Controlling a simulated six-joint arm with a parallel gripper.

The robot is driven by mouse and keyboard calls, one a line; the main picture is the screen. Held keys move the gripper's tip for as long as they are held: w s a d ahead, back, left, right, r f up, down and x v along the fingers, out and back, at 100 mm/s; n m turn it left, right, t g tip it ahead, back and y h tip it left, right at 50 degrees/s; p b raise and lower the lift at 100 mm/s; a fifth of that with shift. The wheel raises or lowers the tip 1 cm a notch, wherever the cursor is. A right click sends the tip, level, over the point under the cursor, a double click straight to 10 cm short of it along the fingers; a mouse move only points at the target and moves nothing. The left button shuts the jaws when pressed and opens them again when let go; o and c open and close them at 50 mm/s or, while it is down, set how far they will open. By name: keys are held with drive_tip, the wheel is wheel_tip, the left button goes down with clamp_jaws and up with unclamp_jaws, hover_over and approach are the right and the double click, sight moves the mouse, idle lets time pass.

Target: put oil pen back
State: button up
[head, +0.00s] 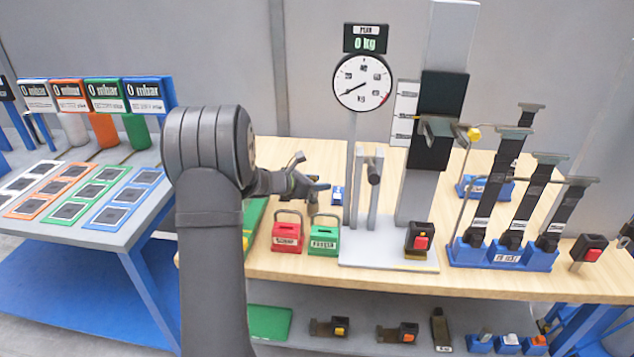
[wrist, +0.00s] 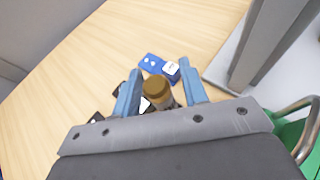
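The oil pen seems to be the small upright piece with a brown cap (wrist: 157,88) between my fingers in the wrist view. In the head view my gripper (head: 313,187) is over the bench, above and behind the red and green lock boxes; the pen cannot be made out there.
A small blue block with a white label (wrist: 160,67) lies on the bench just past my fingertips. The red box (head: 287,237) and green box (head: 323,241) stand in front. The grey gauge stand (head: 388,256) is to the right. Bare wood lies to the left in the wrist view.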

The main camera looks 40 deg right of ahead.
drive_tip(key=shift+r, duration=0.2)
drive_tip(key=v, duration=1.2)
drive_tip(key=shift+f, duration=0.1)
drive_tip(key=x, duration=1.1)
drive_tip(key=shift+d, duration=0.6)
drive_tip(key=shift+a+r, duration=0.1)
drive_tip(key=shift+r, duration=1.65)
